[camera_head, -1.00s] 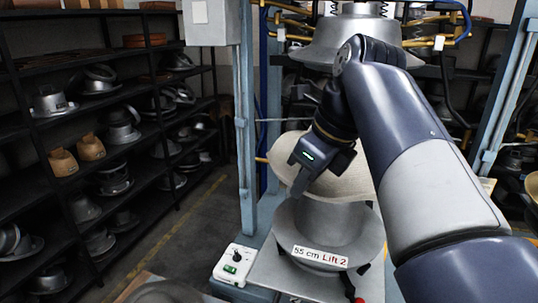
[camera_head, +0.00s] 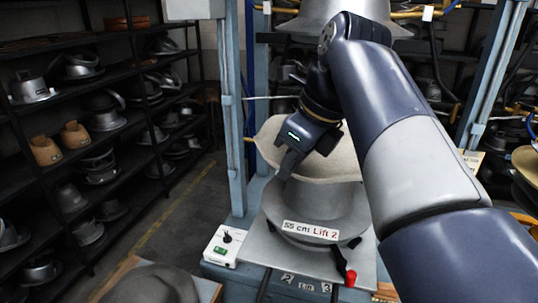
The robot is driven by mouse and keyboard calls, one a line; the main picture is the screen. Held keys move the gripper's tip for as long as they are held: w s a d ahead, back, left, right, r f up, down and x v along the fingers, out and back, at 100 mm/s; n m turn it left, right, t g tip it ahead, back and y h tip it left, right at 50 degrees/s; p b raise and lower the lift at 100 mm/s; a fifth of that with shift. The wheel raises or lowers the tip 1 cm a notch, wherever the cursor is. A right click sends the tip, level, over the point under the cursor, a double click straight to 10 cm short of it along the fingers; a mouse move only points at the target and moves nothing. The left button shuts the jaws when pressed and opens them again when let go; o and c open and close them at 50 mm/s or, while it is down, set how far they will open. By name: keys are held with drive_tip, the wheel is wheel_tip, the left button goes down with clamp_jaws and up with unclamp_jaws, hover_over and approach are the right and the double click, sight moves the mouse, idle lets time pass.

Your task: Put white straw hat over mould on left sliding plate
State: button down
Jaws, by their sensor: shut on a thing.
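The white straw hat (camera_head: 336,164) is cream coloured, with its wide brim a little tilted. It is above the grey metal mould (camera_head: 318,198), and its brim hides the mould's upper part. My gripper (camera_head: 287,172) is shut on the near left part of the hat's brim. The mould carries a label reading "55 cm Lift 2" and stands on the grey sliding plate (camera_head: 268,246). I cannot tell whether the hat touches the mould.
The upper metal press part (camera_head: 340,18) hangs above the hat. Blue press columns (camera_head: 231,120) stand at the sides. A control box (camera_head: 226,246) is left of the plate. A grey hat-shaped form (camera_head: 152,287) is at the bottom left. Dark shelves (camera_head: 75,130) hold several moulds.

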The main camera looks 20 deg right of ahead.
sight(290, 183)
drive_tip(key=shift+f, duration=0.2)
drive_tip(key=shift+s+d+f+b+x, duration=0.1)
drive_tip(key=shift+s+b+x, duration=0.05)
drive_tip(key=shift+b+x, duration=0.6)
drive_tip(key=shift+s+d+f+b+x, duration=0.15)
drive_tip(key=shift+b+x, duration=0.35)
drive_tip(key=shift+x, duration=0.45)
drive_tip(key=shift+s+d+b+x, duration=0.1)
drive_tip(key=shift+s+b+x, duration=0.05)
drive_tip(key=shift+b+x, duration=0.55)
drive_tip(key=shift+a+f, duration=0.1)
drive_tip(key=shift+f, duration=0.2)
wheel_tip(290, 183, down, 4)
drive_tip(key=shift+r+b, duration=0.1)
drive_tip(key=shift+b, duration=0.9)
drive_tip(key=shift+p, duration=0.35)
drive_tip(key=shift+f, duration=0.25)
